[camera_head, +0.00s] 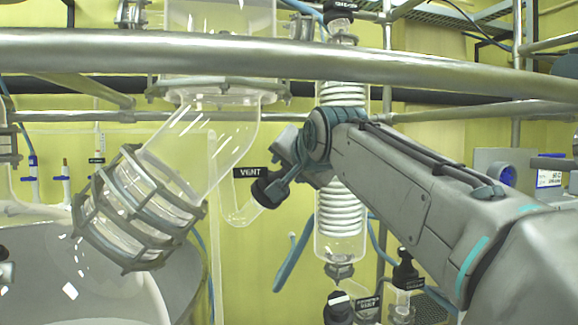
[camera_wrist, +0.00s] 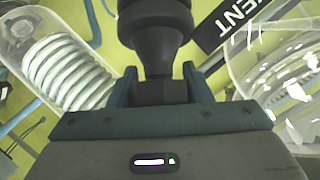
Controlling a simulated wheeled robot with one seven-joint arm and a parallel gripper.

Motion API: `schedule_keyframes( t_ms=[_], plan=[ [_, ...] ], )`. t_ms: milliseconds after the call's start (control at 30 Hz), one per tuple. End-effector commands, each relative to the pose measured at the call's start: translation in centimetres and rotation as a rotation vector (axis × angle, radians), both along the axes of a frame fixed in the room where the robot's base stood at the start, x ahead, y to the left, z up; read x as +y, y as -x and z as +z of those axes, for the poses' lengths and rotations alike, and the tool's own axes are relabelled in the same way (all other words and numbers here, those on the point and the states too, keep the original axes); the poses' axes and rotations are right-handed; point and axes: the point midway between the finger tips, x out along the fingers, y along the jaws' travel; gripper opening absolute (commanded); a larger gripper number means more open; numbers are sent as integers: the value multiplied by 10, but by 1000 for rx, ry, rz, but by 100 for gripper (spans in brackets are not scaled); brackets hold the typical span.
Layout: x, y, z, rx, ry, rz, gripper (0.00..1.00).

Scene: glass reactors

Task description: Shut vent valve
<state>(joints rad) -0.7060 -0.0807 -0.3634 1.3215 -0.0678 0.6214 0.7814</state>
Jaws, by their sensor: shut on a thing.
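The vent valve is a black knob (camera_head: 266,188) on a clear glass side tube, beside a black label reading VENT (camera_head: 250,173). In the wrist view the black knob (camera_wrist: 155,30) fills the top middle, with the VENT label (camera_wrist: 236,22) to its right. My gripper (camera_head: 280,186) reaches the knob from the right in the head view. Its two fingers (camera_wrist: 166,88) sit on either side of the knob's narrow end and are shut on it. The inside of the valve is hidden, so its setting cannot be told.
A coiled glass condenser (camera_head: 340,215) stands close behind my wrist. A metal rail (camera_head: 290,52) crosses above my arm. A caged glass port (camera_head: 140,210) is at left. Black-capped valves (camera_head: 405,270) sit below right.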

Motion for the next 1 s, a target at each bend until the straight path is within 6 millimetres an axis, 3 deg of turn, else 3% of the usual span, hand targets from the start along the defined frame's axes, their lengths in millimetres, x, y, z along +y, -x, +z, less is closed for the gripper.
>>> schedule_keyframes(
  t_ms=[500, 1000],
  plan=[
    [-3, 0, -1, 199, -109, -230, 22],
    [-4, 1, -4, 254, -140, -291, 22]
  ],
)
